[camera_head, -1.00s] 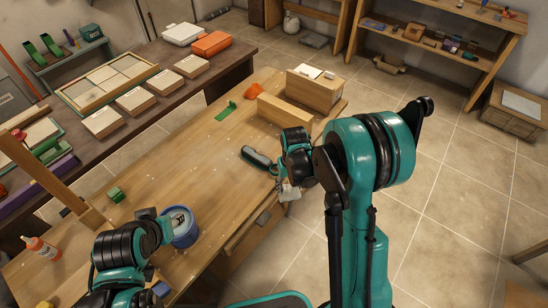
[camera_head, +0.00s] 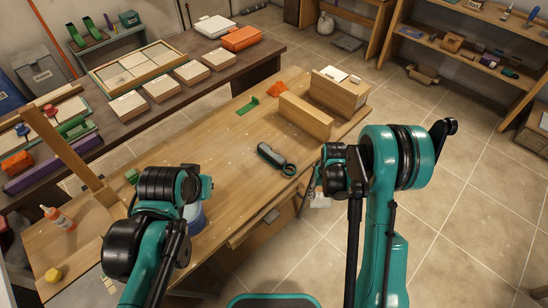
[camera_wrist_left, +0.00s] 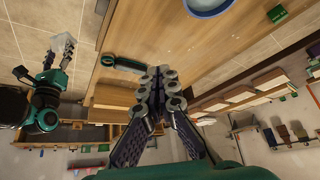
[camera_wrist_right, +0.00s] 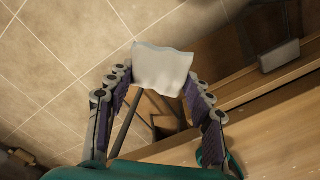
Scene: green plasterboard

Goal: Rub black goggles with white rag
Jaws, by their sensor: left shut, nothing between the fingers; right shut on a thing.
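The black goggles (camera_head: 272,157) lie on the wooden workbench near its right edge, apart from both grippers. They also show in the left wrist view (camera_wrist_left: 120,63). My right gripper (camera_head: 321,184) is to the right of the goggles, past the bench edge. It is shut on the white rag (camera_wrist_right: 162,68), which hangs from the fingertips; a small part shows in the head view (camera_head: 320,201). My left gripper (camera_wrist_left: 157,92) is shut and empty. In the head view it is mostly hidden by its own arm, in front of the blue tub (camera_head: 198,221).
Wooden blocks (camera_head: 303,116) stand at the bench's far right end, near an orange item (camera_head: 276,88) and a green piece (camera_head: 248,106). A glue bottle (camera_head: 59,217) stands at the left. The bench middle is clear.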

